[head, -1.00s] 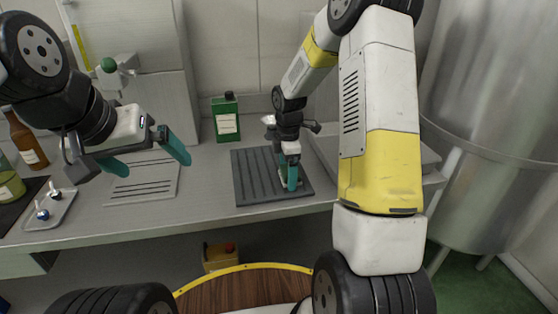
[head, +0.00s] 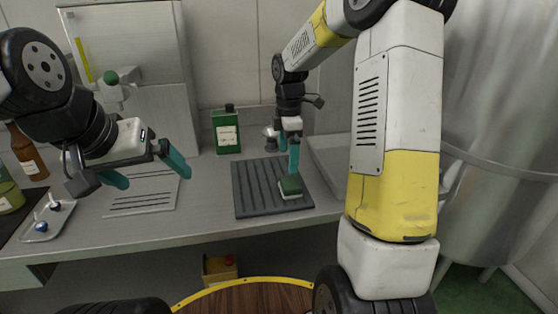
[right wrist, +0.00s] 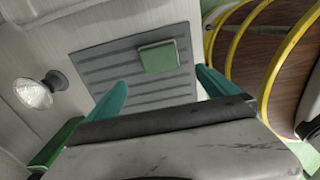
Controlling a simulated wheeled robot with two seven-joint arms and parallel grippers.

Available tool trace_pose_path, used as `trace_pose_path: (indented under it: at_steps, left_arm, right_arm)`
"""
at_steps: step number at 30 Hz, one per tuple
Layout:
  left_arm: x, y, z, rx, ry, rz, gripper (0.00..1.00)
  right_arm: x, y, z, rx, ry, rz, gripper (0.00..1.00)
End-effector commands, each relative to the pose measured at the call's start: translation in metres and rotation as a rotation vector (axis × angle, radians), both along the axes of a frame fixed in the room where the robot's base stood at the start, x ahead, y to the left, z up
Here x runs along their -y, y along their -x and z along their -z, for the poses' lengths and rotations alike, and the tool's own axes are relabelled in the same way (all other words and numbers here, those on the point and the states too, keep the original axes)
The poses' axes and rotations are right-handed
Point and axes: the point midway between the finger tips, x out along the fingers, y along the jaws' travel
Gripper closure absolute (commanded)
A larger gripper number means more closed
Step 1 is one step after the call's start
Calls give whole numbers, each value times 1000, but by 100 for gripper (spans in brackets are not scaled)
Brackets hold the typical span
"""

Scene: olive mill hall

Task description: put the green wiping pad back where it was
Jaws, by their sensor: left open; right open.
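The green wiping pad (head: 290,187) has a dark green top and a pale lower layer. It lies on the right part of a dark grey ribbed mat (head: 254,205) on the counter. In the right wrist view the pad (right wrist: 158,57) lies on the mat (right wrist: 108,80) beyond my open fingers. My right gripper (head: 294,158) is open and empty, just above and behind the pad, apart from it. Its teal fingers also show in the right wrist view (right wrist: 160,90). My left gripper (head: 145,170) is open and empty over the left part of the counter.
A green bottle (head: 227,135) stands behind the mat. A small round lamp-like item (right wrist: 33,93) stands beside the mat. A slotted plate (head: 140,203) and a small tray (head: 45,226) lie to the left. A sink-like basin (head: 333,160) borders the mat's right.

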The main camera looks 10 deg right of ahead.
Motion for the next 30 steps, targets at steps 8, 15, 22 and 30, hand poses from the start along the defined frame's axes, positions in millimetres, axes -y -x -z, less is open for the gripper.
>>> trace_pose_path:
  at_steps: [8,15,22,30]
  left_arm:
    - [0,0,0,0,0,0,0]
    - [0,0,0,0,0,0,0]
    - [0,0,0,0,0,0,0]
    - [0,0,0,0,0,0,0]
  right_arm:
    - [0,16,-36,41,-5,104,2]
    - [-3,92,-104,191,-101,571,2]
    - [-7,175,-136,287,-309,1063,2]
    - [-12,235,-136,286,-537,1438,2]
